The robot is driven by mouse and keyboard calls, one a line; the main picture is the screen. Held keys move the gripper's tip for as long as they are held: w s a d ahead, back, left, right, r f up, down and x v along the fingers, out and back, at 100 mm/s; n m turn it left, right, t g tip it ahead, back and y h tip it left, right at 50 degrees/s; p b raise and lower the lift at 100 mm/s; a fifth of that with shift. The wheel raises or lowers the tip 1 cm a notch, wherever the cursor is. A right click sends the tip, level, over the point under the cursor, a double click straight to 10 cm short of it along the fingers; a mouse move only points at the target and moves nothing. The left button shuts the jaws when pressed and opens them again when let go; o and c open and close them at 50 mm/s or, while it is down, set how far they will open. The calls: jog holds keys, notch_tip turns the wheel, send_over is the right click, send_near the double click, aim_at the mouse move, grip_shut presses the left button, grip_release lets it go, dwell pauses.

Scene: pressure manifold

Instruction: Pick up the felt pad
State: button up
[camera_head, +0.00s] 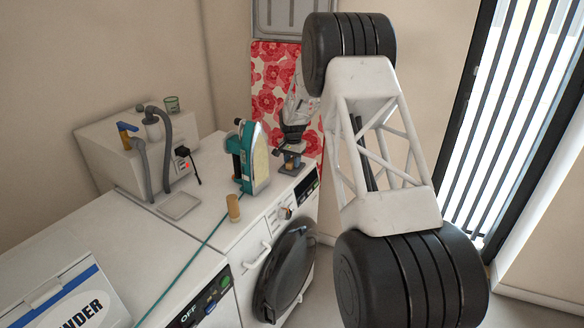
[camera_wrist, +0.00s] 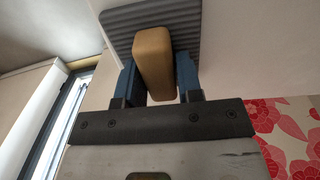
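A tan block (camera_wrist: 153,60), which I take to be the felt pad, stands between the two blue fingers of my gripper (camera_wrist: 158,78) in the wrist view. A finger lies close along each side of it. I cannot tell whether both press on it. A grey ridged plate (camera_wrist: 117,20) lies beyond the block, and I cannot tell whether they touch. In the head view my gripper (camera_head: 291,155) is small and low over the back right of the white worktop, and the block is hard to make out there.
A teal iron (camera_head: 247,158) stands upright just left of my gripper. A short tan cylinder (camera_head: 233,207) stands nearer the front edge. A white box with hoses (camera_head: 130,150) is at the back left. A floral board (camera_head: 270,85) leans behind. A powder box (camera_head: 75,300) is front left.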

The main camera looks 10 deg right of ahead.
jog(key=c, duration=0.5)
jog(key=shift+o, duration=0.2)
jog(key=shift+r, duration=0.1)
jog(key=shift+r, duration=0.75)
notch_tip(320, 180, up, 2)
jog(key=shift+r, duration=0.1)
jog(key=s+a+r, duration=0.1)
jog(key=s, duration=1.5)
jog(key=shift+a, duration=0.15)
jog(key=shift+r, duration=0.1)
